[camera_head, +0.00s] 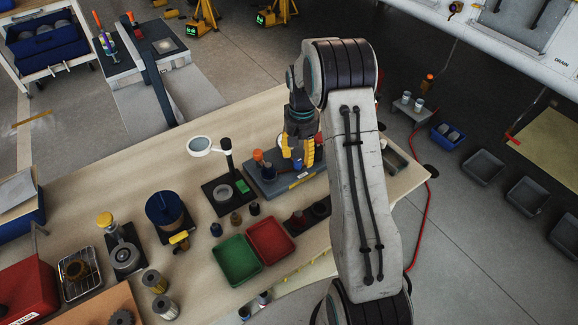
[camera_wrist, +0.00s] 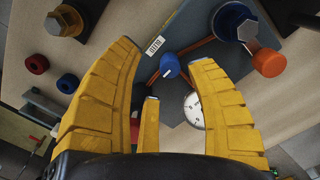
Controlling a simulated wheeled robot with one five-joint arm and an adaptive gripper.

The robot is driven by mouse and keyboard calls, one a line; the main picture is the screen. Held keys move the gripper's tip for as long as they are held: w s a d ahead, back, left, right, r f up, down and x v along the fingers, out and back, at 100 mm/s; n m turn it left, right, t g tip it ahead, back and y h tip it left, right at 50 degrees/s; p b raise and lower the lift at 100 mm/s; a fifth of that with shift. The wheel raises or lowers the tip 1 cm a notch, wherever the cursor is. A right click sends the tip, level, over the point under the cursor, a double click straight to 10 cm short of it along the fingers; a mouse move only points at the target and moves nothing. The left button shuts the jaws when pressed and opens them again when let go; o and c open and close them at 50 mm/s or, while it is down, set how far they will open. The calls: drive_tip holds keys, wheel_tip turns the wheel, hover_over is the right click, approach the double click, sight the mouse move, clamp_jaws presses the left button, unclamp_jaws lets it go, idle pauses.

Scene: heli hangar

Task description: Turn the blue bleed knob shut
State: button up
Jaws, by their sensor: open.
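The blue bleed knob (camera_wrist: 170,66) is a small round knob with a white mark on its top. It stands on a grey panel (camera_wrist: 210,50) in the wrist view. My gripper (camera_wrist: 166,56) is open, with its yellow fingers on either side of the knob and gaps on both sides. I cannot tell how far above it the fingertips are. In the head view my gripper (camera_head: 297,155) points down over the grey panel (camera_head: 268,187) on the bench, and its fingers largely hide the knob.
An orange knob (camera_wrist: 270,63), a blue-ringed hex fitting (camera_wrist: 236,22) and a white dial gauge (camera_wrist: 194,109) sit close around the blue knob. A magnifier lamp (camera_head: 199,146), a green tray (camera_head: 236,260) and a red tray (camera_head: 269,242) stand left and in front on the bench.

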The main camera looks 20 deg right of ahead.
sight(298, 161)
drive_tip(key=shift+w+r+t, duration=0.3)
drive_tip(key=shift+w+r, duration=0.25)
drive_tip(key=shift+w, duration=0.35)
drive_tip(key=shift+m, duration=0.5)
drive_tip(key=shift+w+m, duration=0.1)
drive_tip(key=shift+m, duration=0.3)
drive_tip(key=shift+f, duration=3.65)
clamp_jaws()
